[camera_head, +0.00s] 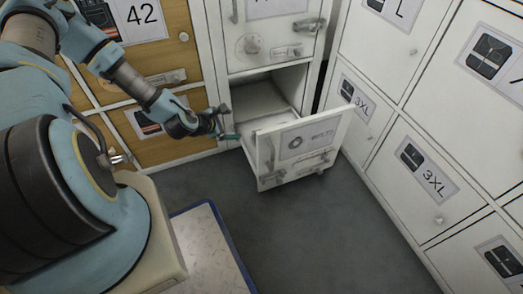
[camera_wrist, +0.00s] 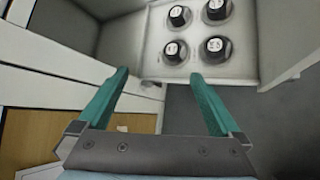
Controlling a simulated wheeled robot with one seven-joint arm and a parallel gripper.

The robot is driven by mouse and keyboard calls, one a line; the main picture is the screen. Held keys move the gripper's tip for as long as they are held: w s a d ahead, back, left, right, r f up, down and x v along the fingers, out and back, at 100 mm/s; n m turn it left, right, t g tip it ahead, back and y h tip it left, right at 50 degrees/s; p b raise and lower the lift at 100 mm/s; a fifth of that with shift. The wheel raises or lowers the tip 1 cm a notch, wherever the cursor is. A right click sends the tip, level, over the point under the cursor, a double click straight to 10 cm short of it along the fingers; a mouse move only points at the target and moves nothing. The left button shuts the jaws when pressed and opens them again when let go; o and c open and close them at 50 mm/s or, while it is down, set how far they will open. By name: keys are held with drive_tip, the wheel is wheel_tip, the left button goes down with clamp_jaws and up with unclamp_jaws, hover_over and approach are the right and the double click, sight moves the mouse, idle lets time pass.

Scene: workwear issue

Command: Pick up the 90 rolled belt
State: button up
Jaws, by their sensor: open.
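Several dark rolled belts with round white labels stand in the wrist view, among them an upper left belt (camera_wrist: 180,16), an upper right belt (camera_wrist: 217,10), a lower left belt (camera_wrist: 175,51) and a lower right belt (camera_wrist: 215,49). The labels are too small to read surely, so I cannot tell which is the 90. The belts sit in a pulled-out white drawer (camera_wrist: 249,60), whose front (camera_head: 328,133) bears a belt picture in the head view. My gripper (camera_wrist: 158,76) is open and empty, apart from the belts. In the head view my gripper (camera_head: 226,124) is at the drawer's left side.
White lockers marked 3XL (camera_head: 427,178) line the right. A wooden-fronted cabinet marked 42 (camera_head: 143,18) stands at the left. A closed white door (camera_head: 272,42) is above the drawer. Grey floor (camera_head: 315,235) is clear in front of the drawer.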

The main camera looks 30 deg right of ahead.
drive_tip(key=d+f+n+t+b, duration=0.1)
drive_tip(key=d+f+n+b, duration=0.1)
drive_tip(key=f+n, duration=0.1)
drive_tip(key=s+d+f+n+t+h+b, duration=0.1)
drive_tip(key=d+f+n+b, duration=0.1)
drive_tip(key=f, duration=0.4)
drive_tip(key=d+f+n+t+b, duration=0.1)
drive_tip(key=d+f+n+b, duration=0.1)
drive_tip(key=f+n+b, duration=0.2)
drive_tip(key=shift+s+f+n+t+h, duration=0.35)
drive_tip(key=shift+f+n+t+h, duration=0.05)
drive_tip(key=shift+f, duration=0.05)
drive_tip(key=shift+w+d+f+n+b, duration=0.1)
drive_tip(key=shift+d+f+n+b, duration=0.15)
drive_tip(key=shift+b, duration=0.2)
drive_tip(key=b+x, duration=0.2)
drive_tip(key=x, duration=0.3)
drive_tip(key=shift+w+d, duration=0.15)
drive_tip(key=shift+w, duration=0.1)
drive_tip(key=b+x, duration=0.3)
drive_tip(key=x, duration=0.1)
drive_tip(key=shift+w+f, duration=0.15)
drive_tip(key=shift+f, duration=0.05)
drive_tip(key=shift+w+d, duration=0.25)
drive_tip(key=shift+w, duration=0.05)
drive_tip(key=c, duration=1.3)
